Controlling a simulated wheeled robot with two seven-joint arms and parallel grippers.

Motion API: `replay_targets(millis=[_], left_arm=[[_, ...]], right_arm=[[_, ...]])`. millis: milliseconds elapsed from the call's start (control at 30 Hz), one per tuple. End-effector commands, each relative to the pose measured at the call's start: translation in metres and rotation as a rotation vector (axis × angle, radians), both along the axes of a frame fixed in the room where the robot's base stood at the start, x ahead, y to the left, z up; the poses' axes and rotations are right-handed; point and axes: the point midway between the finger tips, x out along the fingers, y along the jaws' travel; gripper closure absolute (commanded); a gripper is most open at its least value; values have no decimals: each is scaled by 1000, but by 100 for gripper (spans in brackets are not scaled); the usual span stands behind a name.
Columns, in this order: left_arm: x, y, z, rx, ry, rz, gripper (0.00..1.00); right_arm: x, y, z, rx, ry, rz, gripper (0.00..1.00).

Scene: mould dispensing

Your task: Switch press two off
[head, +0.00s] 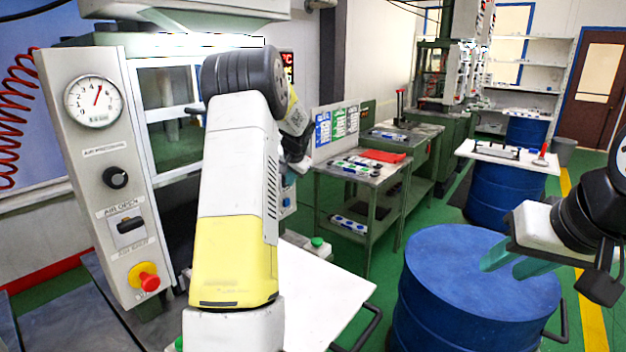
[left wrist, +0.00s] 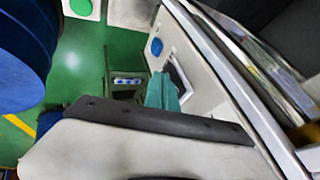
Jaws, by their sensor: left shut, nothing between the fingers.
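In the left wrist view a pale control panel (left wrist: 203,92) carries a round blue button (left wrist: 156,47) and a framed dark switch (left wrist: 178,75). My left gripper (left wrist: 162,92) is shut and empty, its teal fingertips in front of the panel beside the switch. I cannot tell whether they touch it, or the switch's position. In the head view the left gripper's fingers are hidden. The nearest press shows a gauge panel (head: 88,150) with a black knob and a red-yellow button. My right gripper (head: 514,264) is open and empty above a blue drum (head: 480,285).
A white board (head: 325,290) with a dark handle lies in front of the press. A green bench (head: 365,172) with small parts and a red cloth stands behind. Another blue drum (head: 497,192) carries a white top. Green floor is clear between bench and drums.

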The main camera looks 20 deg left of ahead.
Motion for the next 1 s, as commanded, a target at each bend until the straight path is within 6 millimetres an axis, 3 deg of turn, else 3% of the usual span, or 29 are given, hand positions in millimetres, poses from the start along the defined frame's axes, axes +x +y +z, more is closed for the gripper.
replay_targets(millis=[567,1000], left_arm=[[2,5,-2,0,0,1,100],[2,7,14,2,-2,2,100]], right_arm=[[0,0,0,0,0,0,64],[0,0,0,0,0,0,64]])
